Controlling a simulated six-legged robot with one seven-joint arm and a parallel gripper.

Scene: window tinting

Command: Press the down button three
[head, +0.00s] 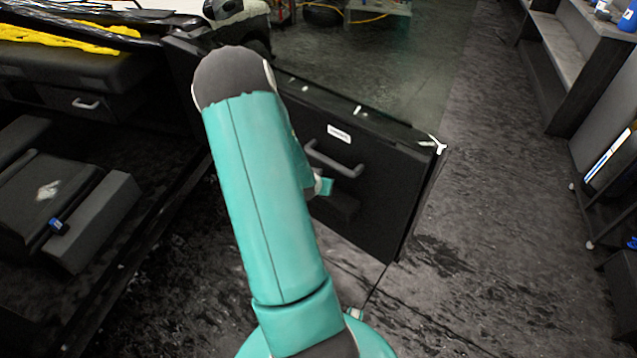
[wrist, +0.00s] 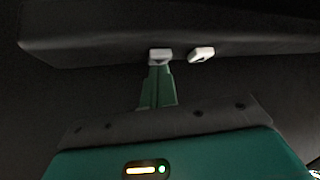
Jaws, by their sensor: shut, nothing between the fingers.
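Two small light-grey buttons show on the underside edge of a dark ledge in the wrist view: a left button (wrist: 160,53) and a right button (wrist: 201,54). I cannot tell from any marking which one is the down button. My gripper (wrist: 159,72) is shut and empty, its green fingers reaching up to the left button. The tips overlap that button in the picture; whether they touch or press it I cannot tell. In the head view, my gripper (head: 325,186) shows only partly beside the dark door panel (head: 385,190), below its handle. My arm hides the rest, and the buttons.
A dark seat or bench (head: 95,225) is at the left, with yellow material (head: 65,38) behind. Shelving (head: 560,60) stands at the right. The floor right of the door is clear.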

